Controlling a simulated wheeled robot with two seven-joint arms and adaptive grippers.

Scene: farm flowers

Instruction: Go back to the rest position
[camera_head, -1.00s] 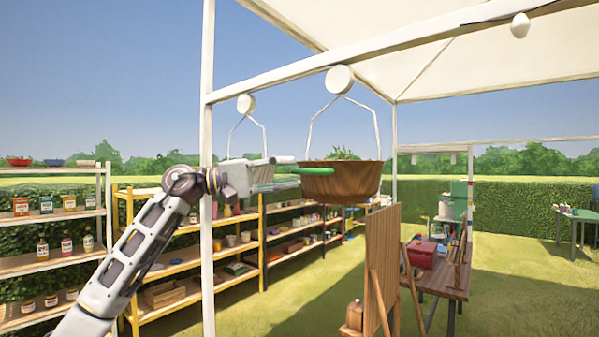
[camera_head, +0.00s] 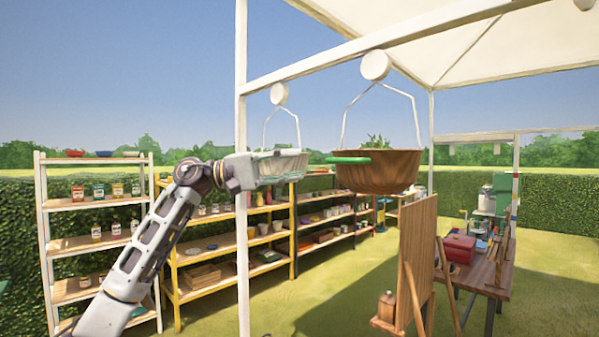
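My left gripper (camera_head: 308,156) is raised at the end of my pale grey arm, which comes in from the lower left. It points right, in front of a pale hanging basket. Its fingers blend with that basket (camera_head: 282,168), so I cannot tell whether they are open or shut. A brown hanging pot (camera_head: 385,172) with a green plant is just right of the gripper. A green bar-like piece (camera_head: 348,160) shows at the pot's left rim. My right gripper is not in view.
A white canopy post (camera_head: 242,250) stands close to my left arm. Shelves (camera_head: 215,243) with jars and pots line the hedge. A wooden board (camera_head: 416,262) and a wooden table (camera_head: 478,270) with a red box stand at the right. Grass between them is clear.

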